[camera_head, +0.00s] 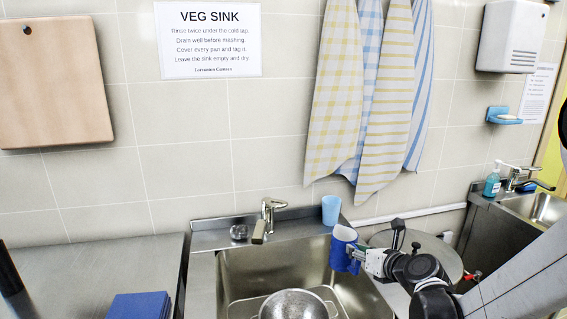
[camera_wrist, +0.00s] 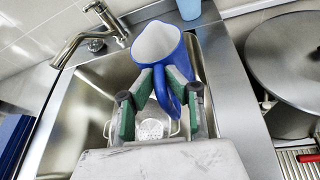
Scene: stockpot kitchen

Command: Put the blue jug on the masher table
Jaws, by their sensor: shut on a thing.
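The blue jug (camera_head: 340,252) is held over the right side of the steel sink (camera_head: 262,268), with its pale inside showing. In the wrist view the jug (camera_wrist: 178,58) has its open top facing up toward the camera and its handle between my fingers. My gripper (camera_head: 357,254) is shut on that handle; its green-padded fingers (camera_wrist: 163,88) stand on both sides of it. I cannot make out which surface, if any in view, is the masher table.
A colander (camera_head: 292,306) sits in the sink. A light blue cup (camera_head: 331,209) stands at the sink's back edge, behind the jug. The tap (camera_head: 266,215) rises at the back. A large round lidded vessel (camera_wrist: 290,62) is at right. A blue box (camera_head: 140,306) lies on the left counter.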

